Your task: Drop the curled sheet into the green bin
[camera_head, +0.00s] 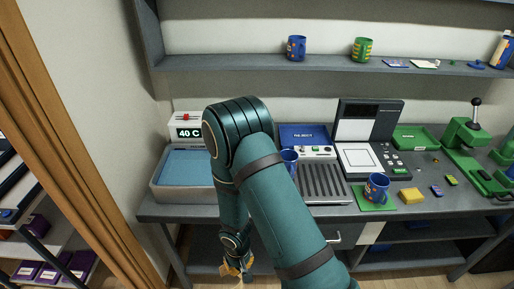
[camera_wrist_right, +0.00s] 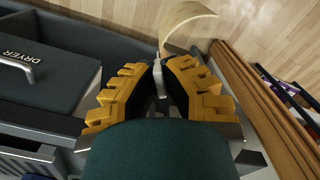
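My right gripper (camera_wrist_right: 162,68) has yellow ridged fingers, closed on a thin pale edge between their tips. The tan curled sheet (camera_wrist_right: 188,12) arcs out beyond the fingertips over the wood floor. In the head view the right gripper (camera_head: 236,267) hangs low in front of the bench, left of its middle, and is small and partly hidden by my arm. No green floor bin can be made out; a green tray (camera_head: 416,138) stands at the back right of the bench. My left gripper is not in view.
In the wrist view a DRYER drawer (camera_wrist_right: 45,75) lies left. A wooden post (camera_head: 75,150) and shelving stand left.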

